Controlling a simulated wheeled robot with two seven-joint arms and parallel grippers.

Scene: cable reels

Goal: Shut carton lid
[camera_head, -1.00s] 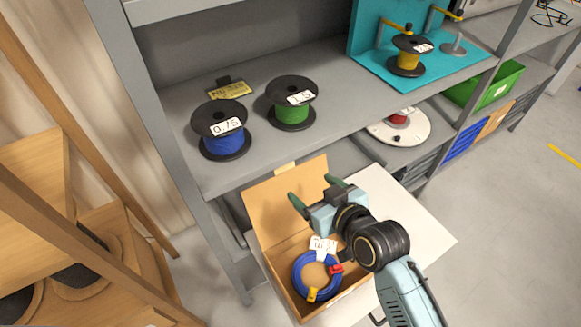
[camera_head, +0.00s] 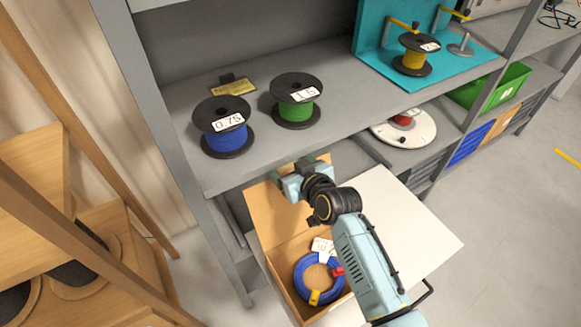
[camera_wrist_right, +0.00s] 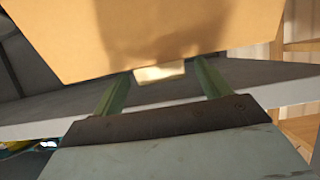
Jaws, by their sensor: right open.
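The open cardboard carton (camera_head: 279,275) stands on a white surface below the shelf, with a coil of blue cable (camera_head: 313,283) and a white label inside. Its lid (camera_head: 266,212) stands raised at the back, by the shelf. My right gripper (camera_head: 292,164) is at the lid's upper edge and hides part of it. In the right wrist view the lid (camera_wrist_right: 170,35) fills the top, with a pale tab at its edge between the two green fingers (camera_wrist_right: 160,84). The fingers are apart; I cannot tell whether they touch the lid. My left gripper is not in view.
The grey shelf (camera_head: 250,158) is close behind the lid and my right gripper. It carries a blue reel (camera_head: 224,133), a green reel (camera_head: 296,106) and a yellow reel (camera_head: 413,60). The white surface (camera_head: 400,215) right of the carton is bare.

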